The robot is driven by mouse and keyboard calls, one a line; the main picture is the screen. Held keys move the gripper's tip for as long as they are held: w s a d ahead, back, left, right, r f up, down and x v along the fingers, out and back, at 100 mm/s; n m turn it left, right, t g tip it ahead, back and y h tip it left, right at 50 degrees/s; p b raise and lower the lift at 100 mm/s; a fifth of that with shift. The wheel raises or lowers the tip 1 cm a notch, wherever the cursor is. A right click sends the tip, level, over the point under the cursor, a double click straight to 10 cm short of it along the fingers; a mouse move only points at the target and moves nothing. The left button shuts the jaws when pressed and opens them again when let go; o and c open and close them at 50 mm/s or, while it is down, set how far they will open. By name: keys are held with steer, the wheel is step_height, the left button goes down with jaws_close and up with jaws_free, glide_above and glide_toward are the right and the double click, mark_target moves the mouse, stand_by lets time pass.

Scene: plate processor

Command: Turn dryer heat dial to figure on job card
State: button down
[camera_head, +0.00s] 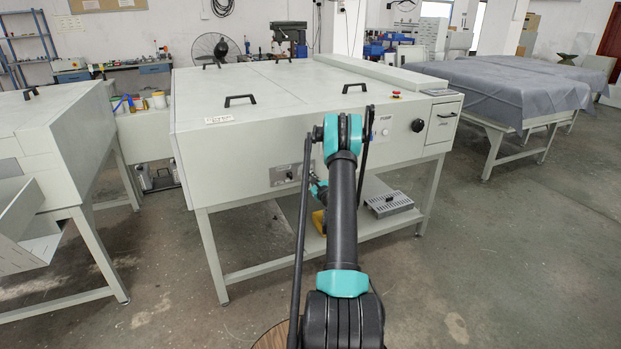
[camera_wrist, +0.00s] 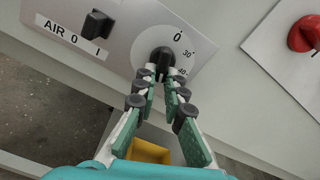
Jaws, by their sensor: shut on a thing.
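The dryer heat dial (camera_wrist: 158,53) is a round black knob on a grey panel in the wrist view. A printed scale beside it shows 0 at the top, then 30 and 40 clockwise. My gripper (camera_wrist: 163,76) is shut on the dial's raised grip, one green-padded finger on each side. The fingertips partly cover the knob, and I cannot tell its exact setting. In the head view the panel (camera_head: 284,175) is on the front of the large pale machine, and my arm hides the dial. No job card with a readable figure shows.
A black AIR switch (camera_wrist: 97,24) marked 0 and I sits left of the dial. A red knob (camera_wrist: 304,34) is on a white plate to the right. A white label (camera_head: 219,119) lies on the machine's top, too small to read. A metal tray (camera_head: 389,204) rests on the lower shelf.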

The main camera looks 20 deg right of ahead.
steer(key=shift+w+a+m, duration=0.1)
steer(key=shift+a+m, duration=0.05)
steer(key=shift+m, duration=0.8)
steer(key=shift+w+a+m, duration=0.1)
steer(key=shift+a+m, duration=0.05)
steer(key=shift+m, duration=0.8)
steer(key=c, duration=1.6)
jaws_free()
steer(key=shift+s, duration=0.1)
step_height(320, 180, up, 10)
